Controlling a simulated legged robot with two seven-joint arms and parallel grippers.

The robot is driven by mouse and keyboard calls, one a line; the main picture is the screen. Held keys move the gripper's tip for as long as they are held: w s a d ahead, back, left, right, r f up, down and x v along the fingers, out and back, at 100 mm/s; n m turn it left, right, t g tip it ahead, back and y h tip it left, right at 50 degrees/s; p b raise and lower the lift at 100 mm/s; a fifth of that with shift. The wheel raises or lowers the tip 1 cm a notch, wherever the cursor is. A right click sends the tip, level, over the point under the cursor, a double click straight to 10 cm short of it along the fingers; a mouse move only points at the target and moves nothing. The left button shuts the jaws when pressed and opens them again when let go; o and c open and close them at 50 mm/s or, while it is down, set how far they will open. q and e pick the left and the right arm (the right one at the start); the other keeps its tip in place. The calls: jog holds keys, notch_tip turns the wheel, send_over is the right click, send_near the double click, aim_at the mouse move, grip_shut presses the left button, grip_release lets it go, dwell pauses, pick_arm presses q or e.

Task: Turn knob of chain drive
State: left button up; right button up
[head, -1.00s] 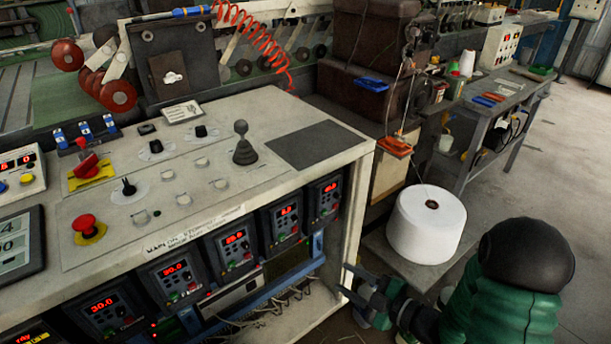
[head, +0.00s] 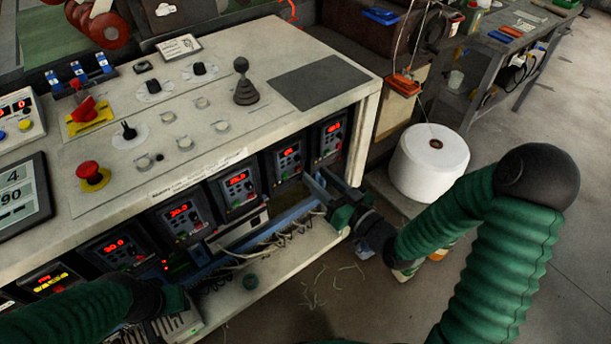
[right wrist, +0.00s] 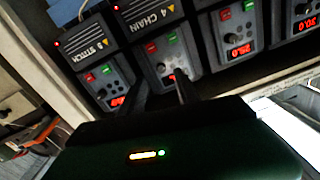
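The chain drive (head: 288,160) is the second dark unit from the right in the cabinet's row, with a lit red display.
The stitch drive (head: 329,138) stands right beside the chain drive, and other drives continue left. The cabinet top (head: 225,145) holds a red stop button (head: 90,172), dials and a joystick (head: 244,85). Cables lie on the shelf below. A white spool (head: 428,165) stands at right.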

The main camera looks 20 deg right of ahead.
aim_at(300, 161)
jog(key=x, duration=0.5)
jog(key=shift+w+a+r, duration=0.1)
jog(key=shift+w+a, duration=0.05)
jog(key=shift+w, duration=0.25)
grip_shut()
